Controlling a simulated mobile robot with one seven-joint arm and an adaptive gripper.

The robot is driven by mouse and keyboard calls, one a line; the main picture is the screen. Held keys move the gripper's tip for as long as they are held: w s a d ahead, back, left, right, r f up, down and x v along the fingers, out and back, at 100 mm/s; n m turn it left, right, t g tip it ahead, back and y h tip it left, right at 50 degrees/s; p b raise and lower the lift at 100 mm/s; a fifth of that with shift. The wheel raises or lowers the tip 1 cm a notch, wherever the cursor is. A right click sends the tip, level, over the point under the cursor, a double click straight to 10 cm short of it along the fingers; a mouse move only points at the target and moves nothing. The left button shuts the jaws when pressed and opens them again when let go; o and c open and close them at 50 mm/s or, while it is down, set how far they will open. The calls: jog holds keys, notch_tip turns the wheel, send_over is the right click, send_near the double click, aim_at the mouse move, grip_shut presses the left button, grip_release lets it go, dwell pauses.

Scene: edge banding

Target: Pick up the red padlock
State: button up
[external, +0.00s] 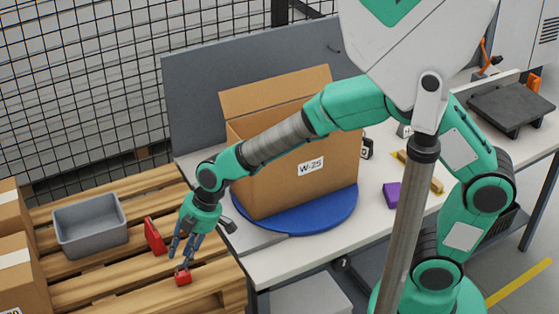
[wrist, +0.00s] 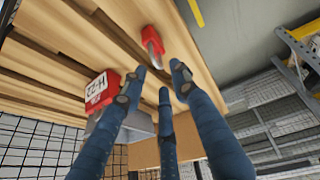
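The red padlock (external: 183,275) lies on the wooden pallet, just below my fingertips in the external view. In the wrist view, the padlock (wrist: 151,34) shows its red body and a grey metal shackle, beyond the fingertips. My gripper (external: 180,257) points down over the pallet with its blue-grey fingers spread. The wrist view shows the fingers of my gripper (wrist: 157,83) apart with nothing between them. The fingers look close to the padlock, but I cannot tell whether any finger touches it.
A red block (external: 154,236) with a white label stands on the pallet (external: 100,268), left of my gripper. A grey bin (external: 90,246) is farther left. A cardboard box (external: 296,180) stands on a blue turntable (external: 325,222) on the table. Cardboard boxes (external: 18,272) sit at the left edge.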

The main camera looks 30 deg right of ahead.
aim_at(183, 261)
jog(key=b+x, duration=0.1)
jog(key=x, duration=0.3)
dwell(0.5)
grip_shut()
